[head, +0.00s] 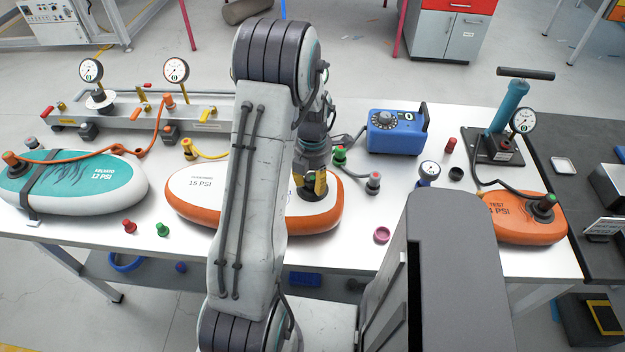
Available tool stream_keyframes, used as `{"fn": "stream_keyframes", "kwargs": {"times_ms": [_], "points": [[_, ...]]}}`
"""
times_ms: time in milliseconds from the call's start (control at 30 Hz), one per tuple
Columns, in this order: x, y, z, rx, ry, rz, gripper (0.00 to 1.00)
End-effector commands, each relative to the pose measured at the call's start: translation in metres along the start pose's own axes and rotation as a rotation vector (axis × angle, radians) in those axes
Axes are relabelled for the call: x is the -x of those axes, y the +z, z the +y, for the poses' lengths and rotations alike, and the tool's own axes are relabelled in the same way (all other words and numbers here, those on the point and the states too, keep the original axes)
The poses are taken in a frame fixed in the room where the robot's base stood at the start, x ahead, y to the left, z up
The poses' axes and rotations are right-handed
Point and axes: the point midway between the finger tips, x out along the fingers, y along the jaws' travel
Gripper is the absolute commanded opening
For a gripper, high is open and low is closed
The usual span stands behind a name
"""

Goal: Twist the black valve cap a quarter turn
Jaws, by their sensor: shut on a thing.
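The white and orange board (190,208), marked 15 PSI, lies on the white table in the middle, partly hidden behind my arm. My gripper (316,186), with dark and yellow parts, points down at the right end of this board. It is shut on the black valve cap there. The cap is mostly hidden by the fingers and the dark parts around it, so its rotation cannot be told.
A teal board (95,178) lies at the left and a small orange board (510,232) at the right. A blue box with a dial (395,135) stands behind. Loose caps, including a black ring (456,174) and a pink ring (382,235), lie around. A hand pump (508,105) stands back right.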

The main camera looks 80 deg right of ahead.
Motion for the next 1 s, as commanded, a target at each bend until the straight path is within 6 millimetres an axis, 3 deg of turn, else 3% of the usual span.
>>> {"fn": "stream_keyframes", "kwargs": {"times_ms": [100,133,433,633,1000], "points": [[-0.0003,-0.0002,-0.0002,0.0,-0.001,0.001,0.06],[-0.0003,-0.0003,-0.0003,0.0,-0.001,0.001,0.36],[-0.0005,-0.0004,-0.0004,0.0,-0.001,0.001,0.09],[-0.0016,-0.0004,-0.0004,0.063,-0.001,0.001,0.09],[-0.0017,-0.0004,-0.0005,0.394,-0.001,0.002,0.09]]}}
